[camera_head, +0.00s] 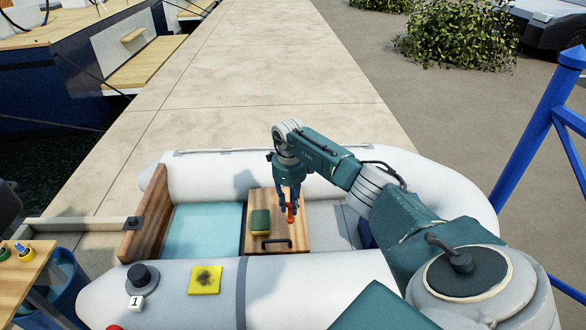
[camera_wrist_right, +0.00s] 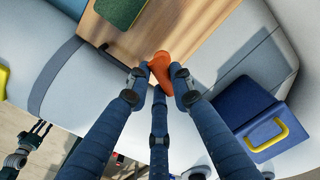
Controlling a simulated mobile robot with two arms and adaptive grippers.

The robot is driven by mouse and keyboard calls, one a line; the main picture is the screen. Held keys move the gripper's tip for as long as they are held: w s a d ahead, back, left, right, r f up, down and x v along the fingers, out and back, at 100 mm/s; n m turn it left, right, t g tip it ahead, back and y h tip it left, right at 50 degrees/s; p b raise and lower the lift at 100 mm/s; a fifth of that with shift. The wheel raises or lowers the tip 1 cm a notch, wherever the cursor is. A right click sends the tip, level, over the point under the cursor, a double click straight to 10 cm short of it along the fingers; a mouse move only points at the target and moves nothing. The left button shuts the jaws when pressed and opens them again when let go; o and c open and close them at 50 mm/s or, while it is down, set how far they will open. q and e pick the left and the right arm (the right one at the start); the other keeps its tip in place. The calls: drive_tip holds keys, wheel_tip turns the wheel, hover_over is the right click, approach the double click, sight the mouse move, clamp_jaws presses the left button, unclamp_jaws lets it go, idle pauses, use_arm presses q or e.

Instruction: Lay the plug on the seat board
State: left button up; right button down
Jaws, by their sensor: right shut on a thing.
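The orange plug (camera_head: 291,213) is between the fingers of my right gripper (camera_head: 290,204), which is shut on it. The plug also shows between the fingertips in the right wrist view (camera_wrist_right: 161,70). The wooden seat board (camera_head: 262,231) lies across the inflatable boat, with a black handle at its near edge. The plug is over the right part of the board; I cannot tell whether it touches the wood. My left gripper (camera_wrist_right: 39,129) shows small at the lower left of the right wrist view, fingers apart and empty. It is not in the head view.
A green and yellow sponge (camera_head: 260,222) lies on the board, left of the plug. A blue box with a yellow handle (camera_wrist_right: 264,128) stands to the right. A yellow patch (camera_head: 205,281) is on the near tube. Bare wood surrounds the plug.

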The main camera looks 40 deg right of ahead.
sight(290, 209)
wheel_tip(290, 209, down, 4)
drive_tip(key=b, duration=0.3)
drive_tip(key=shift+a+f, duration=0.1)
drive_tip(key=shift+a, duration=0.05)
drive_tip(key=shift+f, duration=0.35)
drive_tip(key=shift+d+r, duration=0.1)
drive_tip(key=shift+d, duration=0.1)
drive_tip(key=shift+a+f+b, duration=0.1)
drive_tip(key=shift+f+b, duration=0.1)
drive_tip(key=shift+b, duration=0.2)
drive_tip(key=c, duration=1.5)
unclamp_jaws()
drive_tip(key=shift+c, duration=0.2)
drive_tip(key=shift+r, duration=0.15)
